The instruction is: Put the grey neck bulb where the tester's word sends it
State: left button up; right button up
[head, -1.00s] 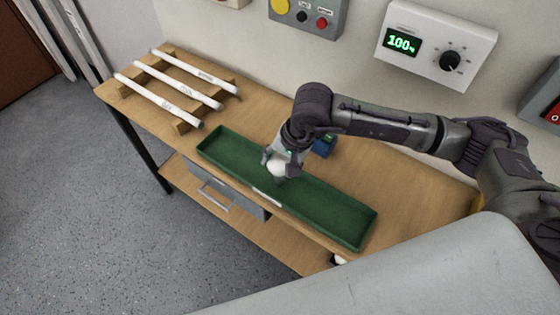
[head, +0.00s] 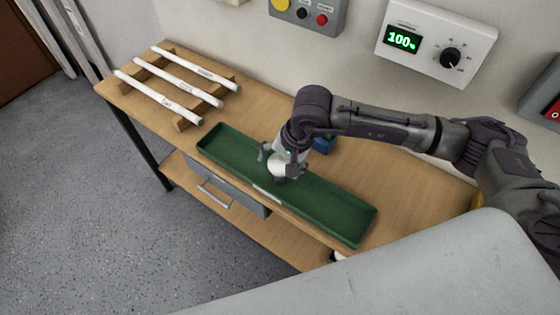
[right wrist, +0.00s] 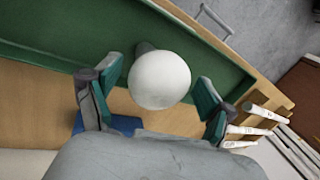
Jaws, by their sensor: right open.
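The bulb (head: 281,165) has a round white globe and is at the middle of the long green tray (head: 335,213). In the right wrist view its globe (right wrist: 160,80) sits between the fingers, and a short dark grey neck (right wrist: 146,48) shows behind it against the green. My right gripper (head: 283,162) is open around the globe, with a visible gap on each side in the wrist view. I cannot tell whether the bulb rests fully on the tray floor. A blue object (head: 324,145) stands behind the tray, partly hidden by my gripper. My left gripper is not in view.
A wooden rack (head: 184,126) with labelled white tubes stands on the bench at the left. A wall dimmer (head: 437,42) reads 100%. A grey button box (head: 308,14) hangs beside it. A grey drawer (head: 226,189) is below the bench. Both tray ends are empty.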

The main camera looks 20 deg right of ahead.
jog(key=shift+r, duration=0.25)
jog(key=b+v, duration=0.1)
jog(key=v, duration=1)
jog(key=shift+d+r+b, duration=0.15)
jog(key=shift+r+b, duration=0.15)
jog(key=shift+r, duration=0.05)
jog(key=shift+s+f, duration=0.1)
jog(key=shift+s, duration=0.05)
